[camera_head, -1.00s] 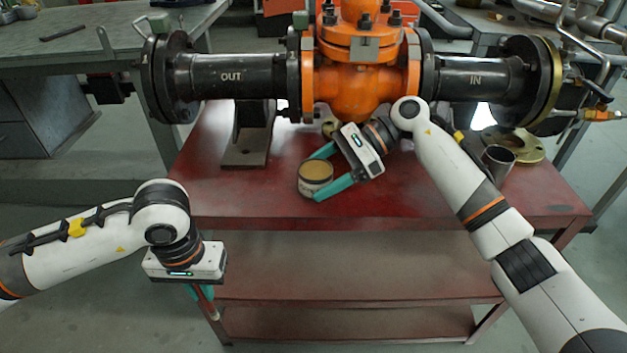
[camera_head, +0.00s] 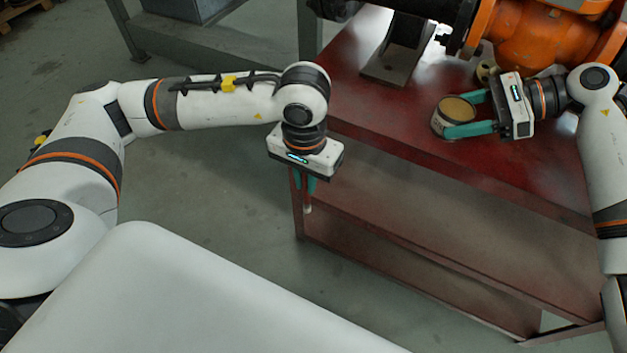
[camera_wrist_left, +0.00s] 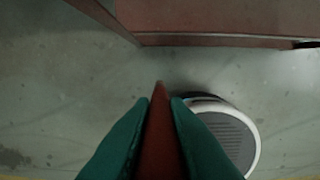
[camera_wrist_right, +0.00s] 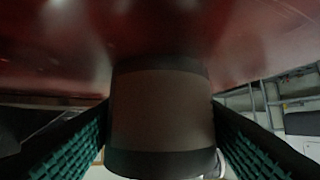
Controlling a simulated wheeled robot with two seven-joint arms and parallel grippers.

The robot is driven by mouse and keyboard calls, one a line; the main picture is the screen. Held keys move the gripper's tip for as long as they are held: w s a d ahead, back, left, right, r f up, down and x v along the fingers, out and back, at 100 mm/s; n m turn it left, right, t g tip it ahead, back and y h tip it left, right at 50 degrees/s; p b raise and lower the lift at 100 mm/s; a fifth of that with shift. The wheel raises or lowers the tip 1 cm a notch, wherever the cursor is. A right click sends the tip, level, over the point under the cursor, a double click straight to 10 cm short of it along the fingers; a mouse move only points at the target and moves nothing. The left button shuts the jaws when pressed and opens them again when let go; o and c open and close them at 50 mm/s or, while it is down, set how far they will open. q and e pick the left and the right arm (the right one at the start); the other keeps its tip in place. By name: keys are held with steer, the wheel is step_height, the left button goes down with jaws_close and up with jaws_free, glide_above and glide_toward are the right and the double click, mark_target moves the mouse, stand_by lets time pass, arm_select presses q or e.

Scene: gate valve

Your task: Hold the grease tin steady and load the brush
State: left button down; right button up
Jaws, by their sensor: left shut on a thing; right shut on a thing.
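The grease tin (camera_head: 447,120), round with tan grease showing in its open top, stands on the red table top. My right gripper (camera_head: 468,113) is shut on the tin, with one teal finger on each side. In the right wrist view the tin's brown, dark-banded side (camera_wrist_right: 160,110) fills the space between the fingers. My left gripper (camera_head: 304,183) is shut on the brush, which hangs down with a pale lower end (camera_head: 307,207). The brush's red-brown handle (camera_wrist_left: 158,140) shows between the left fingertips. The left gripper is beside the table's front left corner, apart from the tin.
The red table (camera_head: 390,165) has a lower shelf (camera_head: 400,245) and a leg close to the brush. The orange valve (camera_head: 535,35) and a black support (camera_head: 398,55) stand behind the tin. The table top left of the tin is clear.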

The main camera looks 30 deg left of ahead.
arm_select(q)
steer(key=w+d+r+n+t, duration=0.1)
steer(key=w+r, duration=0.2)
steer(key=r, duration=0.4)
steer(key=w+d+r+t+h, duration=0.1)
steer(key=w+r, duration=0.1)
steer(key=r, duration=0.5)
steer(key=w+d+r+n+t, duration=0.1)
steer(key=w+d+r, duration=0.15)
steer(key=r, duration=0.45)
steer(key=w+d+r+m+t+h, duration=0.1)
steer(key=w+d+r, duration=0.2)
steer(key=d, duration=0.3)
steer(key=w+d+r+m+t+h, duration=0.1)
steer(key=w+d+r+t, duration=0.1)
steer(key=d+r, duration=0.25)
step_height(320, 180, down, 7)
steer(key=shift+d, duration=0.45)
steer(key=shift+f, duration=0.65)
step_height(320, 180, up, 7)
stand_by(0.8)
stand_by(0.5)
